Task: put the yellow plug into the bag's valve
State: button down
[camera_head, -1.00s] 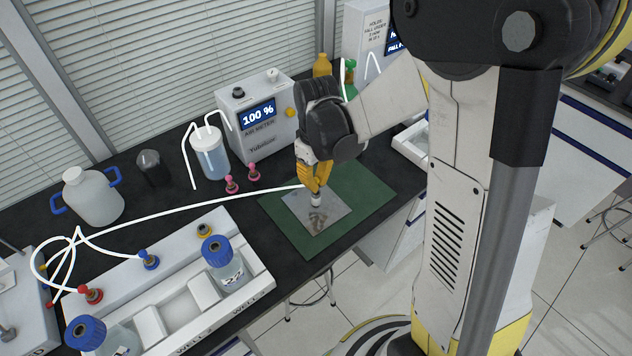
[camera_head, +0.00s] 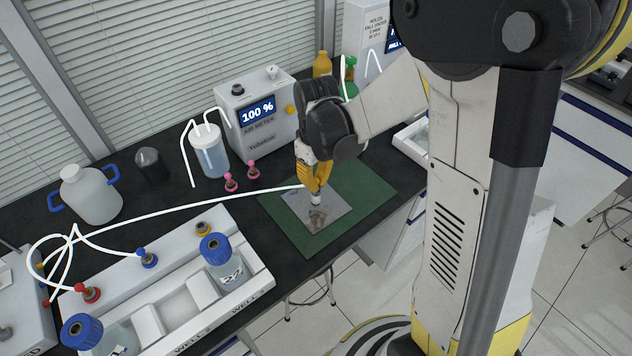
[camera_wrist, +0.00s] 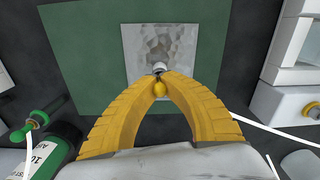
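The silver square bag (camera_head: 332,216) lies flat on the green mat, and it shows at the top middle of the wrist view (camera_wrist: 178,42). Its pale valve (camera_head: 316,198) stands up from it; the valve's top shows in the wrist view (camera_wrist: 159,67) just beyond the fingertips. My gripper (camera_head: 317,186) points down over the valve. In the wrist view its yellow fingers (camera_wrist: 159,77) meet around the rounded yellow plug (camera_wrist: 159,89). The plug lines up closely with the valve; whether it is inside is hidden by the fingertips.
A white tube (camera_head: 190,205) runs from the left to my gripper. The green mat (camera_head: 365,190) has free room around the bag. The air meter (camera_head: 262,135), a lidded jar (camera_head: 210,155) and pink-topped plugs (camera_head: 231,184) stand behind; the white well rack (camera_head: 250,290) is at left front.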

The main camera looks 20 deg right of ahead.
jog(key=shift+f+b, duration=0.35)
jog(key=shift+f, duration=0.1)
dwell(0.5)
jog(key=c, duration=1.5)
grip_release()
jog(key=shift+c, duration=0.2)
notch_tip(320, 180, up, 12)
jog(key=shift+r, duration=0.1)
jog(key=s+r+m+t, duration=0.4)
jog(key=s+t, duration=0.3)
jog(key=s, duration=0.5)
jog(key=shift+s+m, duration=0.35)
jog(key=shift+m, duration=0.35)
